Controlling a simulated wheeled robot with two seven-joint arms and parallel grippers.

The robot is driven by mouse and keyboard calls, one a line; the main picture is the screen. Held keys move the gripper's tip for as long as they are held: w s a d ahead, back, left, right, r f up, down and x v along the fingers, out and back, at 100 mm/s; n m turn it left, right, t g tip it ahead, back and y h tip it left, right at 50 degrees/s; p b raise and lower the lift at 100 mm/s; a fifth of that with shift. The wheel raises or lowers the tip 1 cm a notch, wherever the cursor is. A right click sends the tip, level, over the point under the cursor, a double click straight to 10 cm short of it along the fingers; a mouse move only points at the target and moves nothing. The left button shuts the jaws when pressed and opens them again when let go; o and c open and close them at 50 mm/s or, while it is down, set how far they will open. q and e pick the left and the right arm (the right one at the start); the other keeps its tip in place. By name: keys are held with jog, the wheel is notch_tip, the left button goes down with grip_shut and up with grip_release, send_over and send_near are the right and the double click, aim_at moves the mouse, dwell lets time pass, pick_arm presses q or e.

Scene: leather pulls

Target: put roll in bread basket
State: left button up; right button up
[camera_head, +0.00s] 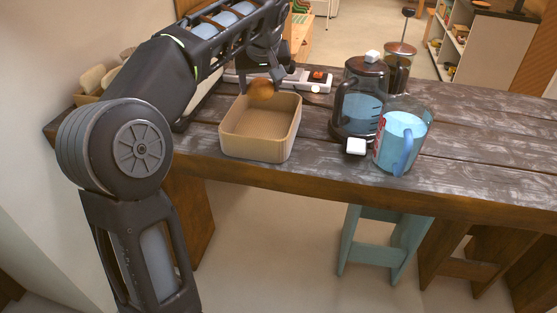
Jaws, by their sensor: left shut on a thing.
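The roll (262,89) is round and orange-brown. My left gripper (268,80) is shut on it and holds it over the back part of an open tan basket (257,148). The roll's upper side is partly hidden by the gripper. From this angle I cannot tell whether the roll touches the basket's back rim. The basket stands upright near the table's front edge, and its visible inside looks empty. My right gripper is not in view.
A glass coffee pot (352,104) and a blue-filled measuring jug (402,138) stand right of the basket on the wooden table (470,125). A French press (398,65) stands behind them. A power strip (312,80) lies behind the basket. The table's right side is clear.

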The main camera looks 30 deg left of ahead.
pick_arm(q)
jog(key=shift+d+f, duration=0.25)
jog(key=shift+w, duration=0.1)
jog(key=shift+a, duration=0.1)
jog(key=shift+f, duration=0.1)
send_over(263, 128)
jog(key=s+d, duration=0.1)
jog(key=shift+s+f, duration=0.2)
jog(key=shift+f, duration=2.85)
jog(key=shift+f, duration=1.9)
